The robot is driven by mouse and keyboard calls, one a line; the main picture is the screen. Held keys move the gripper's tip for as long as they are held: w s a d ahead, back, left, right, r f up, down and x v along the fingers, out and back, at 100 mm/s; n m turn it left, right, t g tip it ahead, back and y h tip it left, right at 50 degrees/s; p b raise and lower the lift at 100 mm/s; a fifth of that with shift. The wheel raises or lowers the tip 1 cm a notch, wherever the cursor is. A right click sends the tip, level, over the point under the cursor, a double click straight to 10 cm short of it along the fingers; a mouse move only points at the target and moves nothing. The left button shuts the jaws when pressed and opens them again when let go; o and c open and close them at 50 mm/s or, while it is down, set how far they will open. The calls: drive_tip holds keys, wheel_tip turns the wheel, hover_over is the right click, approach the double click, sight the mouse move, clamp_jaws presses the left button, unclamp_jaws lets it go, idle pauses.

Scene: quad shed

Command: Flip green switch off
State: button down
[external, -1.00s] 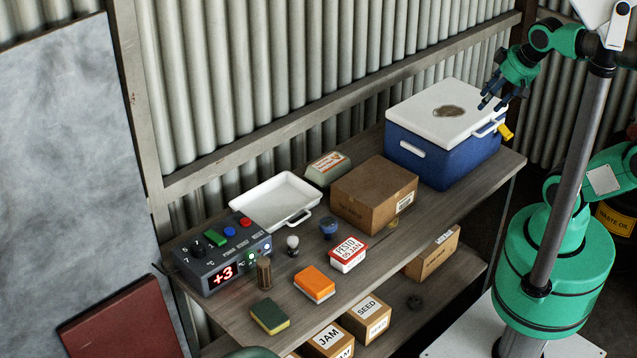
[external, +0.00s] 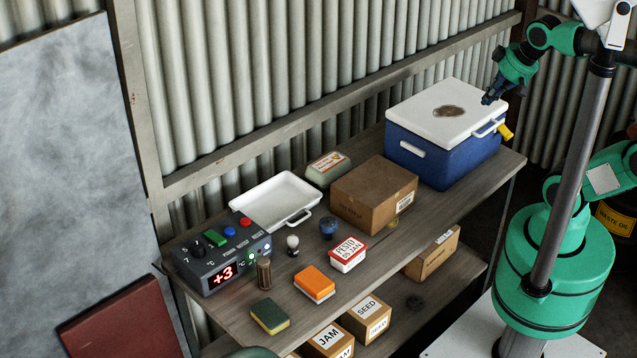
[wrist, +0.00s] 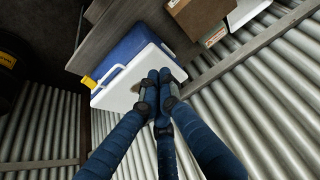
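The dark control box (external: 203,272) stands at the left end of the workbench in the external view. A green switch (external: 215,237) sits on its sloped top, between a black knob (external: 197,249) and a blue button (external: 229,231). A red button (external: 245,221) is at the right of the blue one, and the red display (external: 222,275) reads +3. My gripper (external: 488,100) is far from the box, above the right end of the cooler. Its blue fingers (wrist: 161,88) come together at the tips in the wrist view, with nothing visible between them. The control box is outside the wrist view.
The blue cooler with a white lid (external: 425,122), a cardboard box (external: 374,196) and a white tray (external: 262,207) stand along the bench's back. A corrugated wall (external: 300,70) runs behind.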

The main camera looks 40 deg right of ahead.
drive_tip(key=w+a+r+n+g+y+p, duration=0.15)
drive_tip(key=w+a+r+n, duration=0.25)
drive_tip(key=w+a, duration=0.65)
drive_tip(key=w+a+r+n+g+y+p, duration=0.1)
drive_tip(key=w+a+r+n+p, duration=0.2)
drive_tip(key=w+a, duration=0.7)
drive_tip(key=w+a+f+n+g+p, duration=0.15)
drive_tip(key=w+a+f+n, duration=0.25)
drive_tip(key=w+a, duration=1.05)
drive_tip(key=a+f+n+p, duration=0.1)
drive_tip(key=a+f+n, duration=0.1)
drive_tip(key=a+f, duration=0.4)
drive_tip(key=w+a+f+n+g+p, duration=0.1)
drive_tip(key=a+f, duration=0.5)
drive_tip(key=a, duration=0.8)
drive_tip(key=w+a+f+n+g+p, duration=0.1)
drive_tip(key=a+f+n, duration=0.3)
drive_tip(key=a, duration=0.6)
wheel_tip(320, 180, down, 3)
drive_tip(key=shift+r+y, duration=0.1)
drive_tip(key=shift+y, duration=0.35)
